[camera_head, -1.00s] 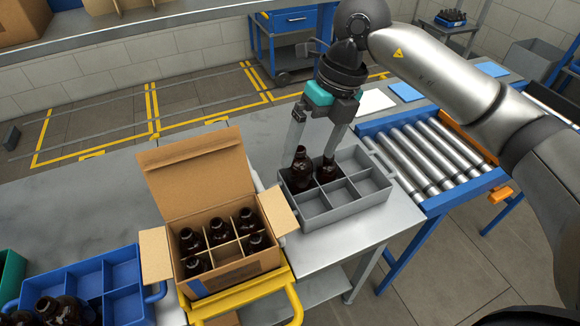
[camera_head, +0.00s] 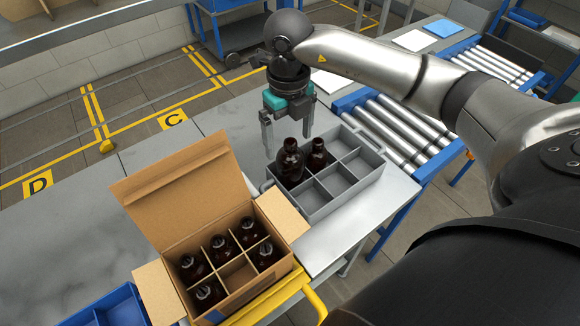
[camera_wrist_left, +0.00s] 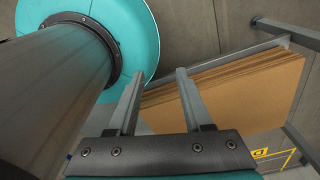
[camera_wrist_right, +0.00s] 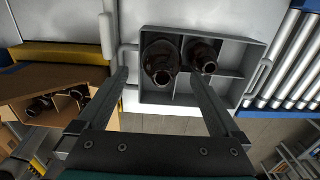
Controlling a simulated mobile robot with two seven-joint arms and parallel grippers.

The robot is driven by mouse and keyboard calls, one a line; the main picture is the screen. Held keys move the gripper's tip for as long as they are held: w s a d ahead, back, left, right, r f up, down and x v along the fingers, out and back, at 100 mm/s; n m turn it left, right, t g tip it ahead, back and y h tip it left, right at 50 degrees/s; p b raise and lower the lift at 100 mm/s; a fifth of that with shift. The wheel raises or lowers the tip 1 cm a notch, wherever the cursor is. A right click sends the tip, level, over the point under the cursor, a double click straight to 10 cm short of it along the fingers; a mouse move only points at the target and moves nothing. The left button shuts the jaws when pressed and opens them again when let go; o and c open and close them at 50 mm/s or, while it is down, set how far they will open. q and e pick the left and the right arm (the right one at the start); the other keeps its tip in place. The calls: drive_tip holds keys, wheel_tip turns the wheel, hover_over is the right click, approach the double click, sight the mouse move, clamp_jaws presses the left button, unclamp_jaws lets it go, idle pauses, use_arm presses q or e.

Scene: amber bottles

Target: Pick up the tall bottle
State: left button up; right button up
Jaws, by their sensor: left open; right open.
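The grey crate (camera_head: 345,196) holds two dark amber bottles in its back-left compartments. The left one, the tall bottle (camera_head: 290,168), stands higher and looks larger than the shorter bottle (camera_head: 317,155) beside it. Both are upright. My right gripper (camera_head: 288,146) is open and empty, pointing down at the tall bottle, with one finger left of its neck and the other to the right. In the right wrist view the tall bottle (camera_wrist_right: 159,66) lies between the open fingers in the picture. My left gripper (camera_wrist_left: 160,73) is open and empty in the left wrist view, outside the head view.
An open cardboard box (camera_head: 256,287) with dividers and several bottles stands left of the crate. A blue crate (camera_head: 122,303) is at the lower left. A roller conveyor (camera_head: 400,135) lies right of the crate. The grey table (camera_head: 75,232) is clear at the left.

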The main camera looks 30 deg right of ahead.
sight(291, 154)
drive_tip(key=shift+d+f, duration=0.15)
drive_tip(key=shift+f, duration=2.65)
clamp_jaws()
